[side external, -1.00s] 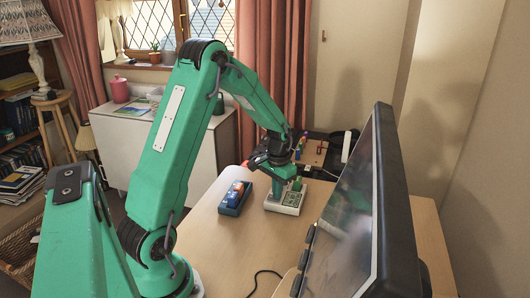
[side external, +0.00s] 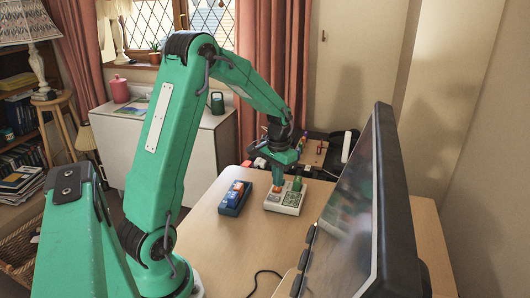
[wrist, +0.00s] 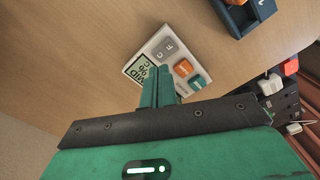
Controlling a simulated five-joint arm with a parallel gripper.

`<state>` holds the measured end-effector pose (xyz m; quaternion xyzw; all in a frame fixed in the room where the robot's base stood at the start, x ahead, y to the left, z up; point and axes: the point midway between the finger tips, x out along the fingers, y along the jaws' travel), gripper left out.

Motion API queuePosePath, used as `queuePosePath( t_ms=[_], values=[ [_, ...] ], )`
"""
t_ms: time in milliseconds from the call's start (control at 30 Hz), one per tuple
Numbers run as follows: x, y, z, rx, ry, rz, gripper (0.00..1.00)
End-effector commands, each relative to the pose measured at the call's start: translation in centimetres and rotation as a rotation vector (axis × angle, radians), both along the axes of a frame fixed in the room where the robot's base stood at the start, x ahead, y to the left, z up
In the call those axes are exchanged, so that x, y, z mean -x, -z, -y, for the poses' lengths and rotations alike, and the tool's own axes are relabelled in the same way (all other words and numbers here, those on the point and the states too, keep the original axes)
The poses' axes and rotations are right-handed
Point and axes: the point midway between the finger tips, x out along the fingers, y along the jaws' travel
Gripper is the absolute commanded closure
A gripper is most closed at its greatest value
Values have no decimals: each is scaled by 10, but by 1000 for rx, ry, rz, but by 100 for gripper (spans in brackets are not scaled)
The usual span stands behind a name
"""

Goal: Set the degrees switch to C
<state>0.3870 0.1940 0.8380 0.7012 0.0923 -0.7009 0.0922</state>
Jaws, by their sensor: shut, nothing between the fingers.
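A small white panel (side external: 291,207) lies on the desk. In the wrist view the panel (wrist: 153,47) carries a display (wrist: 139,70) with dark lettering, two grey keys marked C (wrist: 159,54) and F (wrist: 168,45), an orange block (wrist: 183,68) and a teal block (wrist: 197,82). I cannot tell which grey key is pressed. My gripper (side external: 277,183) is shut and empty, pointing down over the panel's far side. In the wrist view its green fingers (wrist: 157,84) lie beside the display and hide part of the panel. Contact cannot be told.
A dark blue tray (side external: 230,211) with orange and blue blocks stands left of the panel. A large monitor (side external: 385,200) rises at the right. Dark items and a reddish-brown board (side external: 315,153) lie behind the desk. The front of the desk is mostly clear, with a black cable.

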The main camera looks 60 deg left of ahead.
Motion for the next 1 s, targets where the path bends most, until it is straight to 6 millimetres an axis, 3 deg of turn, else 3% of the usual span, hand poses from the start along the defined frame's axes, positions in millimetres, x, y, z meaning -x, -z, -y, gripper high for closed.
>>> queuePosePath(
  t_ms=[400, 767, 1000],
  values=[
    [0, -21, 0, 0, 0, 1, 100],
    [0, -22, 0, 0, 0, 0, 100],
    [2, -35, 10, -9, 11, 19, 100]
  ],
)
